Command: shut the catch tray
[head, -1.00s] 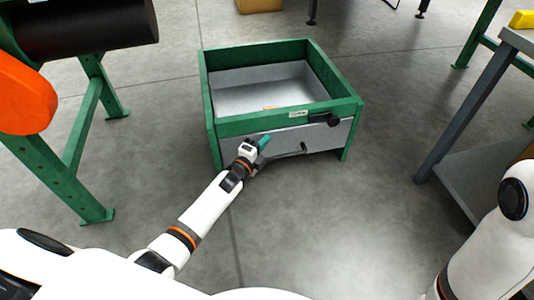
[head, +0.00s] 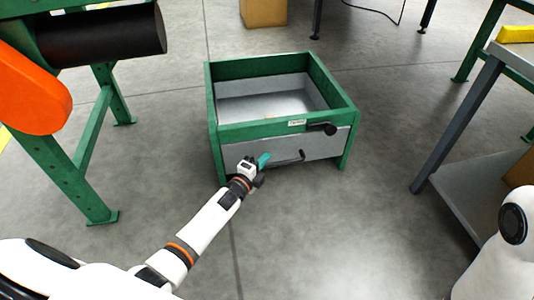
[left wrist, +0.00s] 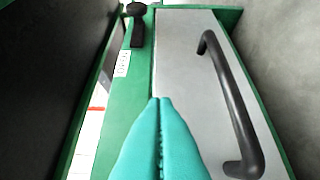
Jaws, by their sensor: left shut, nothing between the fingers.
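The catch tray shows as a grey drawer front (head: 325,146) with a dark bar handle (head: 290,158), set under the top rail of a green frame (head: 262,130). I cannot tell whether it is fully in. My left gripper (head: 264,160) is shut and empty, its teal fingertips in front of the left part of the drawer front. In the left wrist view the shut fingertips (left wrist: 160,102) point at the grey front (left wrist: 188,50), beside the handle (left wrist: 230,110). I cannot tell whether they touch it. My right gripper is out of view.
A black knob (head: 323,129) sticks out from the green top rail, above the drawer front. A green-legged machine with an orange part (head: 30,95) stands at the left. A grey table (head: 445,120) stands at the right. The floor around the frame is clear.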

